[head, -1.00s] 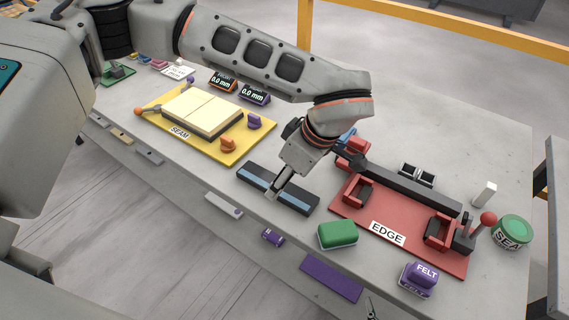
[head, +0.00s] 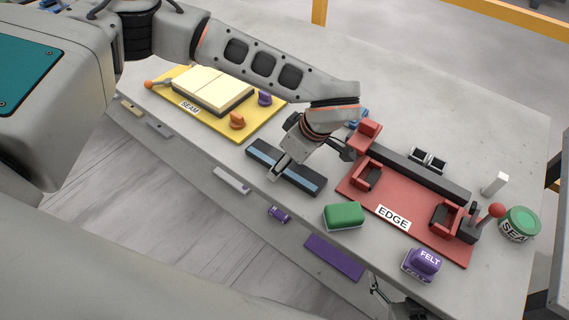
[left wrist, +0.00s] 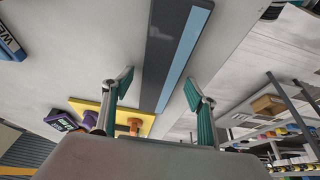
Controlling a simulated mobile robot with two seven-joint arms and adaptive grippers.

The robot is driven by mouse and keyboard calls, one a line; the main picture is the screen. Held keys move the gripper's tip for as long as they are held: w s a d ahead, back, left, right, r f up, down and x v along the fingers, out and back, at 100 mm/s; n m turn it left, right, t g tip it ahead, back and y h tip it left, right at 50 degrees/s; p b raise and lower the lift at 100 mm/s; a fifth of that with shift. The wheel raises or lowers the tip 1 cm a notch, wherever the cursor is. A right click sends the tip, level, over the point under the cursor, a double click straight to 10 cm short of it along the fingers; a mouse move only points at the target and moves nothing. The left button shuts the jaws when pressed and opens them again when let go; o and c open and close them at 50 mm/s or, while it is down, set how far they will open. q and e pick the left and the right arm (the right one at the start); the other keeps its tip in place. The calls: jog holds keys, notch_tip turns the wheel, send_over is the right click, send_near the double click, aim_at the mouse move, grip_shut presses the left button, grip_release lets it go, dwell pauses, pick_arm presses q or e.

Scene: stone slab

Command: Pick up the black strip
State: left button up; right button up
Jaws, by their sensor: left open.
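The black strip (head: 306,181) lies flat on the stone slab near its front edge and carries a light blue band along its length. My left gripper (head: 275,174) points down over the middle of the strip and hides part of it. In the left wrist view, the strip (left wrist: 163,50) runs between the two spread teal-padded fingers of my left gripper (left wrist: 158,88). The fingers stand apart on either side of it, open and empty. A small dark jointed part at the bottom of the head view, perhaps my right gripper (head: 377,288), is too small to read.
A yellow SEAM board (head: 190,117) with a pale block lies to the left. A red EDGE fixture (head: 415,215) stands close on the right. A green block (head: 344,215), a purple FELT block (head: 422,264) and a green tin (head: 519,224) are also to the right.

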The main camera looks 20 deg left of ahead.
pick_arm(q)
grip_shut()
